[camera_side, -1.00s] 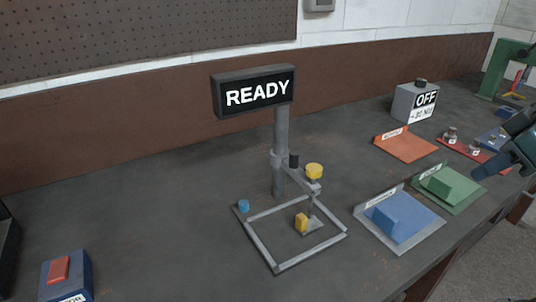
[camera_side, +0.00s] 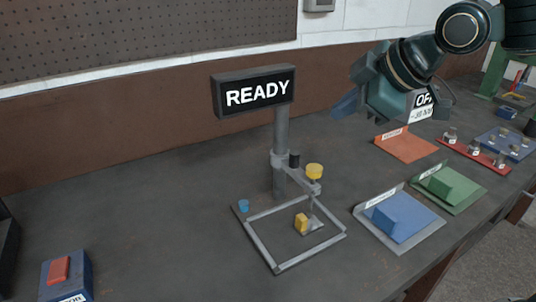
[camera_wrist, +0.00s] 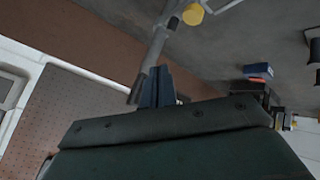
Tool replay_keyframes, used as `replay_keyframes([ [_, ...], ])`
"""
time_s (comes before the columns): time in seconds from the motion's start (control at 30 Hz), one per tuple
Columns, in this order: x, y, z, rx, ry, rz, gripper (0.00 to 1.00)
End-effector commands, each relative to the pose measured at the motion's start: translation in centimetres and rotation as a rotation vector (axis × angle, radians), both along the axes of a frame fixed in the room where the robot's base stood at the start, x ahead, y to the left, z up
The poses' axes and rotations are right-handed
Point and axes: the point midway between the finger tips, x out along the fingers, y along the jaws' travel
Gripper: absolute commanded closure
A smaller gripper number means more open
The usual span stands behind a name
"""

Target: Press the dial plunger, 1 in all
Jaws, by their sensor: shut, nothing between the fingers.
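The dial plunger stands on the bench in the side view, with a yellow round cap (camera_side: 314,171) on an arm from a grey post (camera_side: 281,150). A small yellow block (camera_side: 301,222) sits below the cap inside a grey frame (camera_side: 262,243). A display (camera_side: 253,92) on the post reads READY. The yellow cap also shows near the top of the wrist view (camera_wrist: 193,14). My gripper (camera_side: 346,104) is above the bench, right of the display and higher than the cap, apart from it. Its blue fingers (camera_wrist: 157,88) are shut and empty.
A blue block (camera_side: 400,218) and a green block (camera_side: 450,186) sit on trays at right. Behind them lie an orange tray (camera_side: 405,146) and a red strip (camera_side: 474,154) with weights. A red-button box (camera_side: 66,277) stands front left.

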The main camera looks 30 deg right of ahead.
Motion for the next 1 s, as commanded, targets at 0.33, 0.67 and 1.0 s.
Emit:
replay_keyframes([
  [0.33,1.6,2.6,0.1,-0.045,-0.039,0.072,1.00],
  [0.67,1.6,2.5,0.0,-0.044,-0.039,0.071,1.00],
  [1.0,1.6,2.5,-1.4,-0.045,-0.037,0.070,1.00],
])
